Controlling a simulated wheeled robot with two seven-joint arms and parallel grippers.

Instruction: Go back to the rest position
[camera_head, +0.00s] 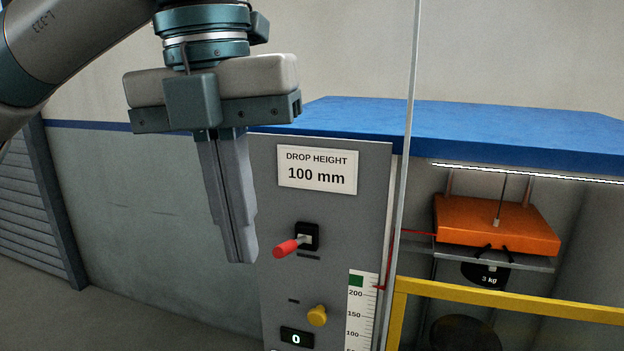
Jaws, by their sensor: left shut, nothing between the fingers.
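My left gripper (240,258) hangs down in the left half of the head view, its arm coming in from the upper left. Its two fingers are together and hold nothing. The fingertips point down in front of the grey panel's left edge, to the left of a lever with a red handle (286,248), with a gap between them. The lever sticks out from the panel (340,228) below a white sign reading "DROP HEIGHT 100 mm" (317,170). My right gripper is not in view.
A yellow knob (317,316) and a display showing 0 (297,338) sit below the lever, beside a scale (360,305). To the right are a blue-topped frame (480,128), an orange block (495,225), a 3 kg weight (486,275) and a yellow rail (510,302).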

